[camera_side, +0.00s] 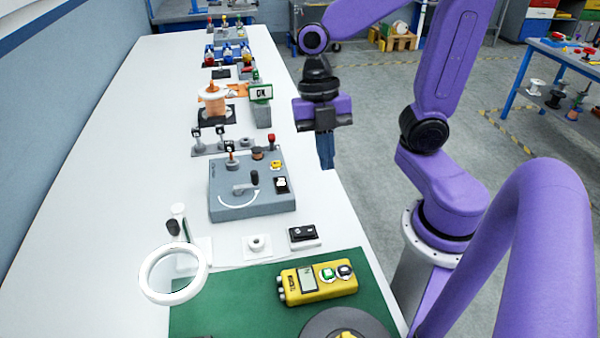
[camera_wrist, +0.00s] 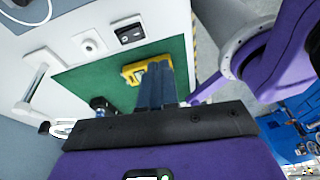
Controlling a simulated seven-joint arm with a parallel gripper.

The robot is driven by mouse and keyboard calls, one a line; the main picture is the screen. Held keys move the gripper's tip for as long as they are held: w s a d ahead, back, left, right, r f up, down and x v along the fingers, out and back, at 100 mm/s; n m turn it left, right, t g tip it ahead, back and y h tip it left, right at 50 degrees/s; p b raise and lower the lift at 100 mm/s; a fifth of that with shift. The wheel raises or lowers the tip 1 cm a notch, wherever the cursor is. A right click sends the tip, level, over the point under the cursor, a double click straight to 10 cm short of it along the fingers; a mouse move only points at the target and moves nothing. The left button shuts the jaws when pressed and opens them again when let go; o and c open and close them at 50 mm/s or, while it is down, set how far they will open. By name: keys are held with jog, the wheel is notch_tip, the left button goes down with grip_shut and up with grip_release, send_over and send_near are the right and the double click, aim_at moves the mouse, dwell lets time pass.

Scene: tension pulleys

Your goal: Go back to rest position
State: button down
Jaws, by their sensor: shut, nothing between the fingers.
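My gripper (camera_side: 325,151) hangs beside the right edge of the white table (camera_side: 92,150), with its fingers pointing down. Its fingers are together with nothing between them. In the wrist view the closed fingers (camera_wrist: 155,84) stand in front of the green mat (camera_wrist: 95,72) and hide part of the yellow meter (camera_wrist: 132,74). The grey tension box (camera_side: 225,206) with its crank and knobs stands on the table, left of and below my gripper in the side view. My gripper is apart from it and touches nothing that I can see.
The yellow meter (camera_side: 318,283) lies on the green mat (camera_side: 240,290) at the front. A black switch (camera_side: 303,236) and a ring magnifier (camera_side: 148,282) are near. Open floor lies right of the table.

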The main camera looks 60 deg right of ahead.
jog(key=s+f+m+t+h, duration=0.1)
jog(key=s+f+m+t, duration=0.1)
jog(key=s+m, duration=0.5)
jog(key=m+t, duration=0.1)
jog(key=m, duration=0.5)
